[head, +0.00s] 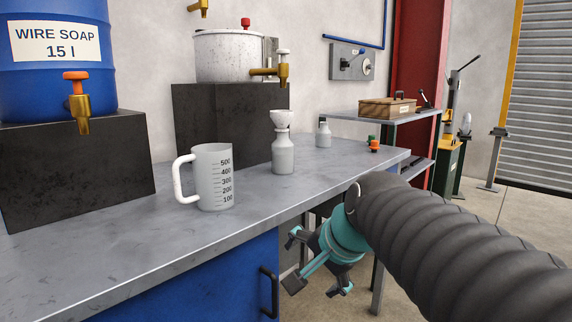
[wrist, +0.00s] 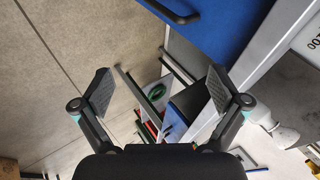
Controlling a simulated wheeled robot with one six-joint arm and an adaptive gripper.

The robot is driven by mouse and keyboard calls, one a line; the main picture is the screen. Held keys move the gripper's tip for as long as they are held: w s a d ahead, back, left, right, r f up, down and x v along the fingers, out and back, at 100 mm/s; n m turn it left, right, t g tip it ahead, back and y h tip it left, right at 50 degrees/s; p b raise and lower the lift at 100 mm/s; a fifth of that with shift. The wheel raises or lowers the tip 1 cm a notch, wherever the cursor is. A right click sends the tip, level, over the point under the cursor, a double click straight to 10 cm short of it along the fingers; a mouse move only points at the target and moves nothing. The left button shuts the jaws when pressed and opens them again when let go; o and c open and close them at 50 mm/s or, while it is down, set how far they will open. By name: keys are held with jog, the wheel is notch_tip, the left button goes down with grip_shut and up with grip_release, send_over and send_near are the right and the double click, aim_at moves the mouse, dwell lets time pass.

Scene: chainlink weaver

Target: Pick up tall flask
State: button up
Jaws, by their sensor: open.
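A pale grey bottle (head: 283,158) with a white funnel-shaped top (head: 282,120) stands upright on the grey worktop. It is the tallest slim vessel there and looks like the tall flask, though I cannot be sure. In the wrist view a white vessel (wrist: 285,134) at the right edge seems to be the same one, seen from the side. My gripper (head: 303,263) is open and empty. It hangs in front of the worktop's front edge, below and right of the flask and apart from it. Its two fingers are spread wide in the wrist view (wrist: 159,93).
A measuring jug (head: 216,185) stands left of the flask. A small capped bottle (head: 323,135) and orange and green caps (head: 374,146) are farther right. Dark blocks bear a blue soap drum (head: 55,85) and a white pot (head: 225,58). A blue cabinet (head: 215,285) is below the worktop (head: 120,235).

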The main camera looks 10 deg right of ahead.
jog(key=w+d+r+m+t+y+b, duration=0.1)
jog(key=w+r+m, duration=0.45)
jog(key=w, duration=0.25)
jog(key=w+d+r+m+t+y, duration=0.1)
jog(key=w+r+m, duration=0.3)
jog(key=w+m, duration=0.35)
jog(key=m+t+b, duration=0.1)
jog(key=m+t, duration=0.2)
jog(key=m, duration=0.5)
send_near(287, 150)
jog(key=shift+y, duration=0.4)
jog(key=x, duration=0.7)
jog(key=shift+w+d+f, duration=0.2)
jog(key=shift+w, duration=0.2)
jog(key=shift+d+x, duration=0.2)
jog(key=shift+x, duration=2.7)
jog(key=shift+f, duration=0.1)
jog(key=c, duration=1.7)
jog(key=shift+c, duration=0.2)
